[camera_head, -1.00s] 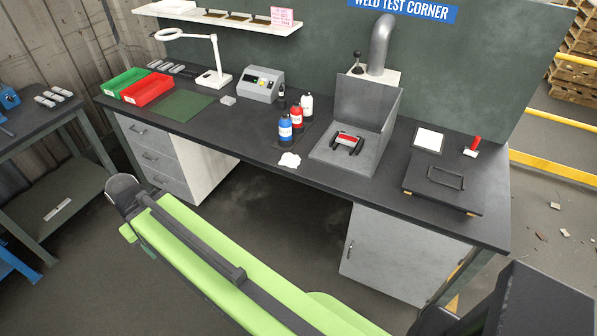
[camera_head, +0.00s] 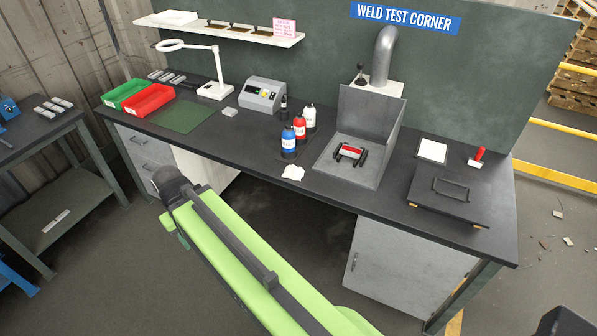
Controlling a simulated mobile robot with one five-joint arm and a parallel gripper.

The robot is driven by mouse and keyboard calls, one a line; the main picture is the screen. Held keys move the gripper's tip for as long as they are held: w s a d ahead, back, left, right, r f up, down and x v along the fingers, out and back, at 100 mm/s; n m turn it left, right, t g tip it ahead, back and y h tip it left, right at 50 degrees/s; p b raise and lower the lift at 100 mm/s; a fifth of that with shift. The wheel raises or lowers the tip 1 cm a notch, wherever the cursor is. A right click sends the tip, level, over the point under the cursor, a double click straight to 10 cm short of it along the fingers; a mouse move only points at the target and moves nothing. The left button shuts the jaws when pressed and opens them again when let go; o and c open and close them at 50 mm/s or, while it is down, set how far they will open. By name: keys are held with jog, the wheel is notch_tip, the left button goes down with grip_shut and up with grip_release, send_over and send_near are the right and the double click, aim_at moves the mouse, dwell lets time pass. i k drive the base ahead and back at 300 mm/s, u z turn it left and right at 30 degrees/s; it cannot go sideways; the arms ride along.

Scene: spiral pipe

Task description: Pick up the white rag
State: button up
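The white rag (camera_head: 292,173) lies crumpled on the front edge of the dark workbench (camera_head: 262,160), just in front of the blue bottle (camera_head: 289,139). My green arm link reaches up from the bottom of the picture. Its dark rounded end is in front of the bench, left of the rag and apart from it in the picture. No gripper fingers can be made out. Nothing covers the rag.
Red (camera_head: 300,127) and white (camera_head: 310,117) bottles stand behind the blue one. A grey metal booth (camera_head: 349,172) holding a red and black piece is right of the rag. A green mat (camera_head: 185,117) and red bin (camera_head: 149,100) lie left. Bench space left of the rag is clear.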

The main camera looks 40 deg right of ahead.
aim_at(292, 172)
jog(key=z, duration=0.05)
jog(key=i, duration=0.95)
jog(key=u, duration=0.1)
